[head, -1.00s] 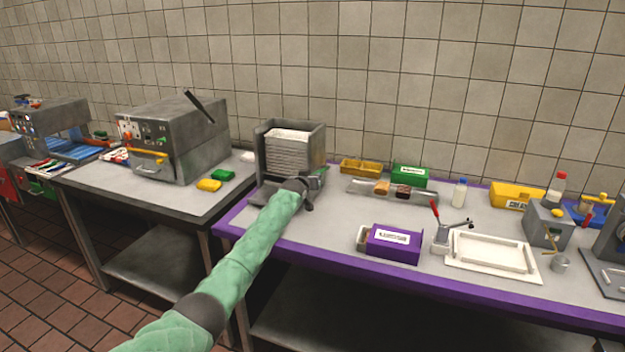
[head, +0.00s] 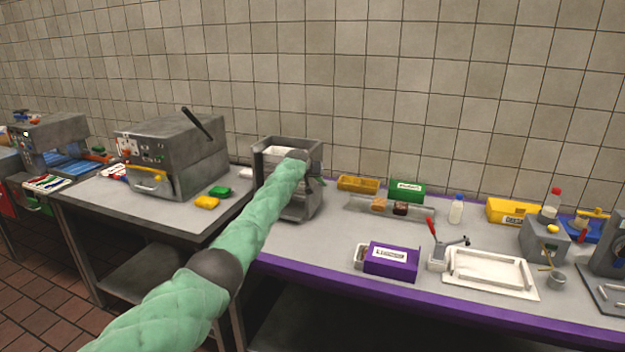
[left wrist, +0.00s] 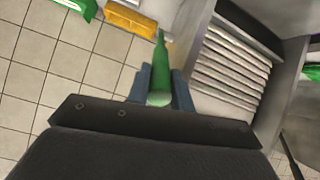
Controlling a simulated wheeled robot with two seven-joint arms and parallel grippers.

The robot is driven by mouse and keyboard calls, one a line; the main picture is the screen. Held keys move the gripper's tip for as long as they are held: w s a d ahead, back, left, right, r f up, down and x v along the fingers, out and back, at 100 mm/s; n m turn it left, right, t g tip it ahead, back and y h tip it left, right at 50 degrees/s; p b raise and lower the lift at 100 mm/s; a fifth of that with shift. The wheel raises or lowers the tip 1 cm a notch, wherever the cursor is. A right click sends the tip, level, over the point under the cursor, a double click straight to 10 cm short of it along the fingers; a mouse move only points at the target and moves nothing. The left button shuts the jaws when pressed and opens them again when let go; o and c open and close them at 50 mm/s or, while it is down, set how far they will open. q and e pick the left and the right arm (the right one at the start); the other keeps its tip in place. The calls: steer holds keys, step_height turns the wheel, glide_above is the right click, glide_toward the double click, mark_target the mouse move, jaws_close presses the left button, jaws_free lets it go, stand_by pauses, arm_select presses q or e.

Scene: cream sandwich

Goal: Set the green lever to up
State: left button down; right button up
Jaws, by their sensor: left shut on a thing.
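The green lever (left wrist: 162,60) shows in the left wrist view as a tapered green handle with a pale round end. My left gripper (left wrist: 159,88) is shut on it, one blue-grey finger on each side. In the head view my left arm reaches to the right side of a grey dispenser (head: 259,160), with its wrist near the dispenser's top. The arm hides the lever and the fingers there. The dispenser holds a stack of pale slices (left wrist: 225,70), seen beside the lever in the left wrist view. My right gripper is not in view.
A yellow bin (head: 358,184) and a green bin (head: 406,191) stand right of the dispenser. A purple box (head: 391,262), a red-handled device (head: 437,258) and a white tray (head: 490,290) are farther right. A grey machine (head: 180,150) stands left.

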arm_select(q)
steer(key=shift+w+r, duration=0.1)
steer(key=shift+r, duration=0.1)
stand_by(0.3)
steer(key=c, duration=1.3)
jaws_free()
steer(key=shift+d, duration=0.1)
steer(key=shift+o, duration=0.2)
steer(key=shift+f, duration=0.1)
